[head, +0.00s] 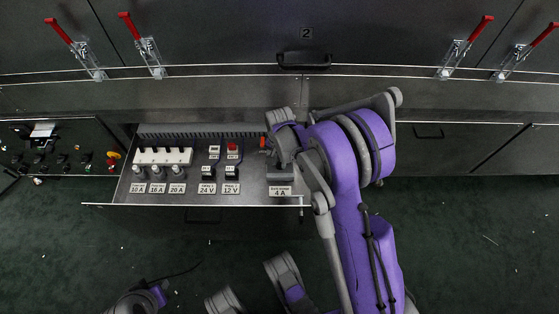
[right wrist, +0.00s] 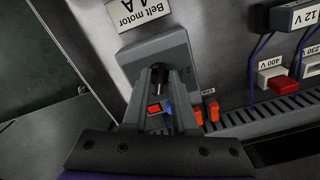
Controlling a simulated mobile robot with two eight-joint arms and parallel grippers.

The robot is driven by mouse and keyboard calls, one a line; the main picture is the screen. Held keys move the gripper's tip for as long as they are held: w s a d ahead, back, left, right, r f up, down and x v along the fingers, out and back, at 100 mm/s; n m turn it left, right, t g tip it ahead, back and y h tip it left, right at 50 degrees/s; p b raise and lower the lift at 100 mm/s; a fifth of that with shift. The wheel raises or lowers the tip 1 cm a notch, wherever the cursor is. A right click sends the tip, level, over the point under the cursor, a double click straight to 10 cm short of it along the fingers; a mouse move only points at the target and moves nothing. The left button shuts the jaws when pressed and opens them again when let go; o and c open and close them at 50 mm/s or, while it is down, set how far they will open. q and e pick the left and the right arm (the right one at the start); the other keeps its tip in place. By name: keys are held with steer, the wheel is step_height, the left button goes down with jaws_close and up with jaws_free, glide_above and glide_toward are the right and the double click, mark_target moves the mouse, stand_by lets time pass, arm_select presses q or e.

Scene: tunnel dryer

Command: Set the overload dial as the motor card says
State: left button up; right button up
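The motor card (head: 280,191) is a white label reading 4 A, at the right end of the open panel shelf. In the right wrist view the card (right wrist: 143,11) reads "Belt motor" with a partly cut-off A. Behind it is the grey overload unit (right wrist: 186,50). My right gripper (right wrist: 160,74) is over this unit, its fingertips close together with a small dark dial (right wrist: 161,84) between them. The dial's scale and pointer cannot be read. In the head view my right gripper (head: 281,160) hides most of the unit.
Fuse holders (head: 157,173) labelled 10 A, 16 A and 20 A and the 24 V and 12 V supplies (head: 231,172) stand left on the shelf (head: 245,198). Orange and red parts (right wrist: 211,106) sit close beside my right fingers. Red-handled clamps (head: 144,50) line the dryer wall.

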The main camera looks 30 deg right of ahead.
mark_target(280, 164)
steer(key=shift+o, duration=0.8)
step_height(280, 164, up, 11)
steer(key=p, duration=0.3)
steer(key=shift+f, duration=0.1)
